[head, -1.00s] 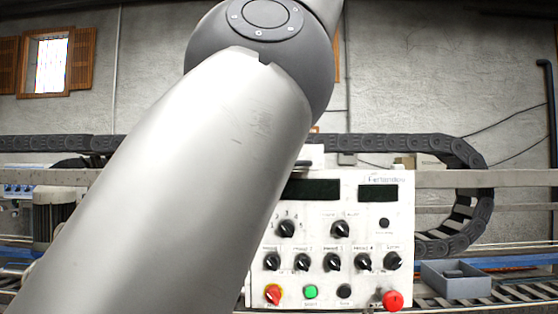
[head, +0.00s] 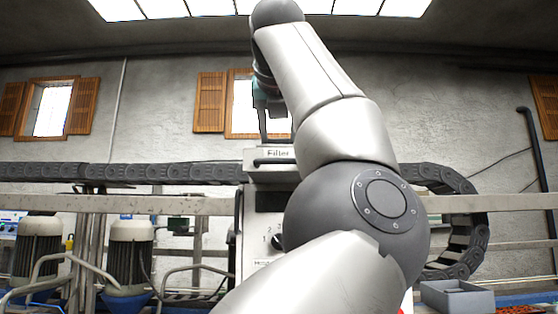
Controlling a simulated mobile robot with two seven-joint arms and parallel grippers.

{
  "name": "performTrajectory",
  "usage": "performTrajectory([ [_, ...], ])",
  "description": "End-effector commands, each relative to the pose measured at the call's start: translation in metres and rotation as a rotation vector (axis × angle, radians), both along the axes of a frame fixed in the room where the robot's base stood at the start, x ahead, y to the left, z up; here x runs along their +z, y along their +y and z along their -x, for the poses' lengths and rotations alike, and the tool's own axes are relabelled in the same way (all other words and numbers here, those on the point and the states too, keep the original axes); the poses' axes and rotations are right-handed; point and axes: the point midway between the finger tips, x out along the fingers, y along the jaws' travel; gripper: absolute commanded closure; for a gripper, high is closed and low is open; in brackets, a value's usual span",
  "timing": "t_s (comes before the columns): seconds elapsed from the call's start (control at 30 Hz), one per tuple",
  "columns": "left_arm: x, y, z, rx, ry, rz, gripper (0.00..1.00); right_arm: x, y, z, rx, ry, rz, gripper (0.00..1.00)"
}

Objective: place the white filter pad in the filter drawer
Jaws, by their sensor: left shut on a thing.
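The filter drawer (head: 279,153) has a white front marked "Filter" and a dark handle bar. It is at the top of the white control cabinet, in the middle of the head view. My left gripper (head: 277,138) points down just above and behind that front, with the bright window behind it. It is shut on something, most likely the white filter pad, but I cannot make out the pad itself. The lower ends of the fingers seem hidden by the drawer front. My right gripper is not in view.
Pumps (head: 128,250) stand at the left. A grey open box (head: 458,297) sits at the lower right.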

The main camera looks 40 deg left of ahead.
Motion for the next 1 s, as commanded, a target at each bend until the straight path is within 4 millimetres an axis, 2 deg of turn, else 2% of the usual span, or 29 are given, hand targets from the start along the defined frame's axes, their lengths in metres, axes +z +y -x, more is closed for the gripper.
performTrajectory([
  [0.1, -0.019, 0.000, -0.001, 0.001, 0.001, 0.002, 1.00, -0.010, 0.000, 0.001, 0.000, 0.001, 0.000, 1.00],
  [0.23, -0.032, 0.000, 0.000, 0.001, 0.000, 0.001, 1.00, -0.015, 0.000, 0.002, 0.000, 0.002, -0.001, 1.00],
  [0.7, -0.039, 0.000, 0.000, 0.000, 0.000, 0.000, 1.00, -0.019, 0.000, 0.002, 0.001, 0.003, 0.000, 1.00],
  [0.73, -0.039, 0.000, 0.000, 0.000, 0.001, 0.001, 0.44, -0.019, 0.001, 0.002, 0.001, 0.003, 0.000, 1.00],
  [1.0, -0.038, 0.000, 0.000, 0.000, 0.001, 0.001, 0.16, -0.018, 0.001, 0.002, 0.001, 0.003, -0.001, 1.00],
])
